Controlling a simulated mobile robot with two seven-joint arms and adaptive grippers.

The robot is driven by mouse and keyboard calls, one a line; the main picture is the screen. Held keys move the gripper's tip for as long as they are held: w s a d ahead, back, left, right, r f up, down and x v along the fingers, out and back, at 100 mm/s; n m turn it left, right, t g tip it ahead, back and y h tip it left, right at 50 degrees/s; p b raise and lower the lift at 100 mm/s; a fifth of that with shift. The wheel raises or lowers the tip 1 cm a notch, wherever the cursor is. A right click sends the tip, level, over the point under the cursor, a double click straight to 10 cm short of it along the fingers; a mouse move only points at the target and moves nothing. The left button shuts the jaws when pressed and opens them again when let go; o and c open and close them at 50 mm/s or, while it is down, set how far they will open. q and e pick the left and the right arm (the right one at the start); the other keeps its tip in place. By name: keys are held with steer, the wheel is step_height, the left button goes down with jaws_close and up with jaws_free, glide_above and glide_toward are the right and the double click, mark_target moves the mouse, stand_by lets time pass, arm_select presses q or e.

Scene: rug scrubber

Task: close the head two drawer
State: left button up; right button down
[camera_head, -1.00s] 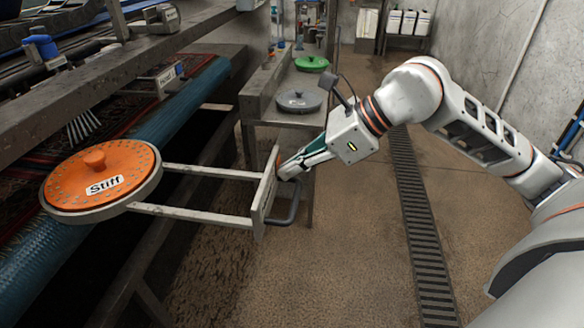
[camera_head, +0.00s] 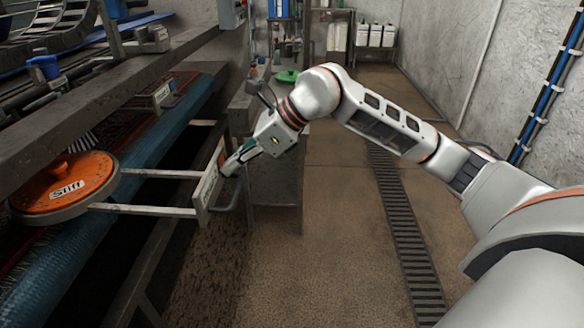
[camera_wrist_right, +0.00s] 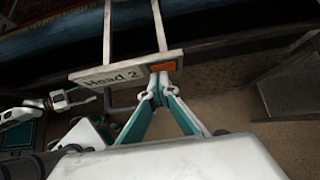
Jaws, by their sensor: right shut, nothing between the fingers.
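The head two drawer is pulled out in the head view. Its front panel (camera_head: 209,180) stands clear of the machine on two grey rails, with a dark handle (camera_head: 230,196) low on its outer side. An orange round brush (camera_head: 66,180) rides at the inner end. In the wrist view the panel (camera_wrist_right: 122,70) reads "Head 2" and has an orange patch. My right gripper (camera_head: 228,170) is shut and empty, its tips at the panel's outer face; contact looks likely. In the wrist view, a white gripper-like shape (camera_wrist_right: 68,100), probably my left gripper, is too small to read.
A dark beam (camera_head: 95,98) overhangs the brush. A grey bench (camera_head: 275,165) with a green lid (camera_head: 287,76) stands beyond the drawer. The floor is open to the right, with a drain grate (camera_head: 405,225).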

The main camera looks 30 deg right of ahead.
steer(key=w+a+p, duration=0.1)
steer(key=w+a, duration=0.4)
steer(key=a, duration=0.2)
steer(key=shift+w, duration=0.3)
